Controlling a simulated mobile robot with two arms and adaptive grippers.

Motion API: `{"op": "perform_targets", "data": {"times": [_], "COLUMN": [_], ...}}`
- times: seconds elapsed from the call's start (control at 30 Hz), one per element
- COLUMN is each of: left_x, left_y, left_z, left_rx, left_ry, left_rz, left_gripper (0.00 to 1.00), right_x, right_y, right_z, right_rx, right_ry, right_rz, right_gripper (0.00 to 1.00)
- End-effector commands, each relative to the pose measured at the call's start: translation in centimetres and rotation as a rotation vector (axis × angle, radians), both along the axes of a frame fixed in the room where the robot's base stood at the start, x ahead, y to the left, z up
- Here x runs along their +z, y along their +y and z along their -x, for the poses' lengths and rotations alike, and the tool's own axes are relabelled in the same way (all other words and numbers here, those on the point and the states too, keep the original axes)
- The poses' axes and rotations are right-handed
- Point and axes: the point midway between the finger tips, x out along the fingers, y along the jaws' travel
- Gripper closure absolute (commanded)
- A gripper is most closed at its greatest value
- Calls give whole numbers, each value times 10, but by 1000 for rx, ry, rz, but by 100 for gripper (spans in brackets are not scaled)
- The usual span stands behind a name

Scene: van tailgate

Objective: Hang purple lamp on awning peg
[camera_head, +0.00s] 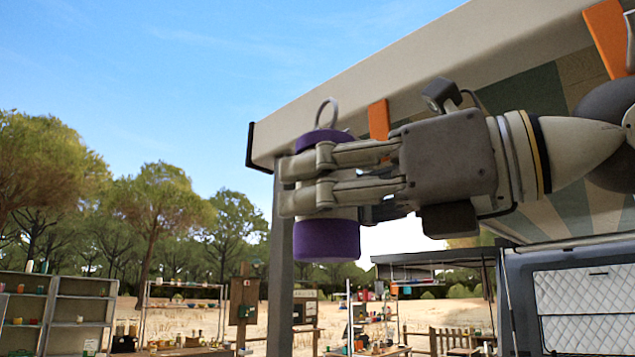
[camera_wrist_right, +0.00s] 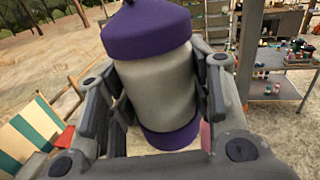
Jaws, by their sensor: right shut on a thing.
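The purple lamp (camera_head: 327,240) has a purple cap and base, a pale middle and a ring handle on top. My right gripper (camera_head: 300,185) is shut around its pale middle and holds it upright in the air. In the right wrist view the lamp (camera_wrist_right: 160,85) fills the space between the fingers (camera_wrist_right: 155,95). Orange pieces (camera_head: 379,119) hang at the awning's front beam (camera_head: 400,60), behind and to the right of the lamp. I cannot make out a peg for certain. My left gripper is not in view.
A dark awning post (camera_head: 279,270) stands behind the lamp. The van's quilted panel (camera_head: 580,305) is at the lower right. Shelves (camera_head: 80,310) and workbenches stand low in the background. Open sky lies left of the lamp.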

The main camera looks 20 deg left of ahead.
Motion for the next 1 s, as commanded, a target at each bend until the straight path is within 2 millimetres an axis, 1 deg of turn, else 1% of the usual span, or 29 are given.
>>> {"op": "perform_targets", "data": {"times": [0.07,0.17,0.33,0.43,0.57,0.8,1.0], "left_x": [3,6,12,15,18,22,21], "left_y": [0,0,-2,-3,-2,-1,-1], "left_z": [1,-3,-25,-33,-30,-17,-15], "left_rx": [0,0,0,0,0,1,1], "left_ry": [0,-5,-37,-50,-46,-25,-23], "left_rz": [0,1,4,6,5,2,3], "left_gripper": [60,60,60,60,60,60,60], "right_x": [1,1,0,-1,-1,-5,-10], "right_y": [-2,-4,-8,-10,-13,-17,-20], "right_z": [-6,-12,-21,-27,-34,-47,-54], "right_rx": [-1,-1,-2,-2,-2,0,-1], "right_ry": [3,2,1,3,2,4,2], "right_rz": [-2,-1,-1,-1,-1,-2,-1], "right_gripper": [83,83,83,83,83,83,83]}}
